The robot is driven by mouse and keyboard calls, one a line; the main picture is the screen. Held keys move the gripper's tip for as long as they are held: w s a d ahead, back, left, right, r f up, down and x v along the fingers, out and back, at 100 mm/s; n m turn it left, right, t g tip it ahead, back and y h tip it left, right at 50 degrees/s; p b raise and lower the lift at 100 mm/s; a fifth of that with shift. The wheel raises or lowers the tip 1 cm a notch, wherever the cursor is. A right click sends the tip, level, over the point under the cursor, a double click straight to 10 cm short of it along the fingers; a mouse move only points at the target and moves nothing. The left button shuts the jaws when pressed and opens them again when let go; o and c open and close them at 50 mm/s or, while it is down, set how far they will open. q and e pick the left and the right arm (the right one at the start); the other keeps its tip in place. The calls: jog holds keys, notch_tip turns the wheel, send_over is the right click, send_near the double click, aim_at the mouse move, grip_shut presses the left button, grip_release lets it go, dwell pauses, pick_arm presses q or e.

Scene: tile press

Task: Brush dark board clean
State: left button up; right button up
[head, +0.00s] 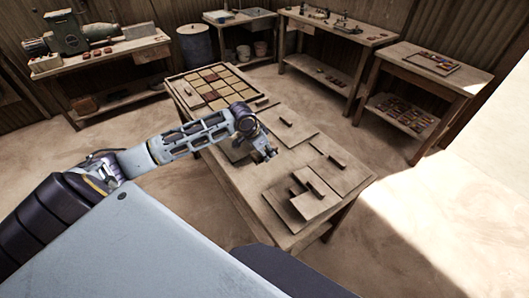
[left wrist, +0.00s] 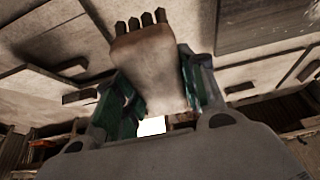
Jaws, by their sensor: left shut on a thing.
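My left gripper (head: 266,152) is over the middle of the wooden table, shut on a brush. In the left wrist view, the brush (left wrist: 150,62) is a pale block with several short dark bristle tufts at its far end. It sits between the green-padded fingers of my left gripper (left wrist: 155,80). A darker grey board (left wrist: 262,22) lies at the upper right of that view, apart from the bristles in the picture. In the head view I cannot tell for sure which board is the dark one. My right gripper is not in view.
The table (head: 255,205) carries several flat boards with raised bar handles, including one at the front (head: 315,204). A framed tile tray (head: 176,86) lies at its far end. Side benches stand behind, one with a green machine (head: 70,38). Floor is open at right.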

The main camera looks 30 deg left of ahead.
pick_arm(q)
jog(key=o, duration=0.5)
jog(key=shift+c, duration=0.2)
jog(key=shift+r, duration=0.1)
jog(key=c, duration=0.3)
